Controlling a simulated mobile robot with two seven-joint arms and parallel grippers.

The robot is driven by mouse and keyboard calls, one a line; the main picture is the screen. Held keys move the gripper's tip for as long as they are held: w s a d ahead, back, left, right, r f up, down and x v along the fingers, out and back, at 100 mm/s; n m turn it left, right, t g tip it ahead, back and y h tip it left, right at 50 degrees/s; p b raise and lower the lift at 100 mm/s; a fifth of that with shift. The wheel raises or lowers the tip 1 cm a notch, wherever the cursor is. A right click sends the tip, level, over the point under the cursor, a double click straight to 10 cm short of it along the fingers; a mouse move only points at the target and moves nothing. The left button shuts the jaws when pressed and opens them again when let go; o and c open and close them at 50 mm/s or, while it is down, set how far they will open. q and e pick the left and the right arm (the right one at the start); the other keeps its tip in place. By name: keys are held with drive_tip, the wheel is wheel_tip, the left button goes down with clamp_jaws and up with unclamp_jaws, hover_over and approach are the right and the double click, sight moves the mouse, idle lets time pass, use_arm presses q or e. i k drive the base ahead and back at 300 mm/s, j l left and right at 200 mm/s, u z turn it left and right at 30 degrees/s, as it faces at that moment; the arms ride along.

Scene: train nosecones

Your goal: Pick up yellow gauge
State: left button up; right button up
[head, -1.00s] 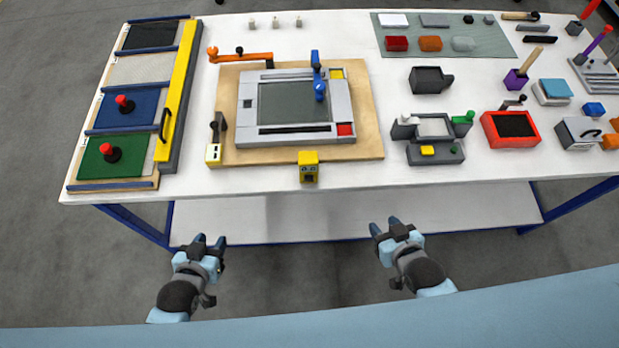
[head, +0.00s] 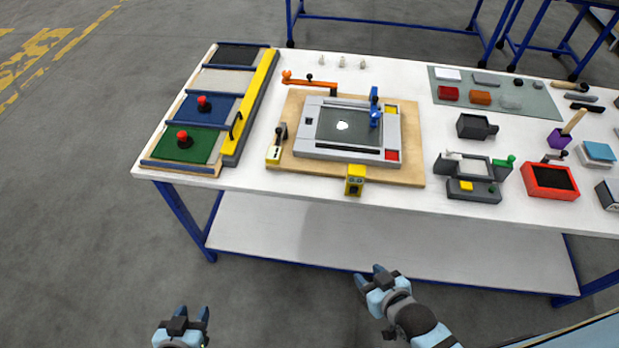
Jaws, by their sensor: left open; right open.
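A yellow block-like gauge (head: 355,180) with dark markings on its front sits at the front edge of the wooden fixture board (head: 412,178), near the table's front edge. My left gripper (head: 190,314) is open and empty at the bottom of the view, low and well in front of the table. My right gripper (head: 370,275) is open and empty, in front of the table and below the gauge in the picture. Neither gripper touches anything.
The white table (head: 330,208) has a lower shelf (head: 300,245) and blue legs. A rack with red-knobbed panels and a yellow bar (head: 252,105) stands left. A grey device (head: 475,180) and a red tray (head: 550,180) stand right.

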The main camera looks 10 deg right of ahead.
sight(356, 173)
drive_tip(key=u, duration=0.4)
drive_tip(key=l+u, duration=0.1)
drive_tip(key=u, duration=0.7)
drive_tip(key=l+u, duration=0.1)
drive_tip(key=u, duration=0.3)
drive_tip(key=k+l, duration=0.15)
drive_tip(key=l, duration=0.2)
drive_tip(key=k+l, duration=0.15)
drive_tip(key=l, duration=0.15)
drive_tip(key=k+l, duration=0.15)
drive_tip(key=l, duration=0.2)
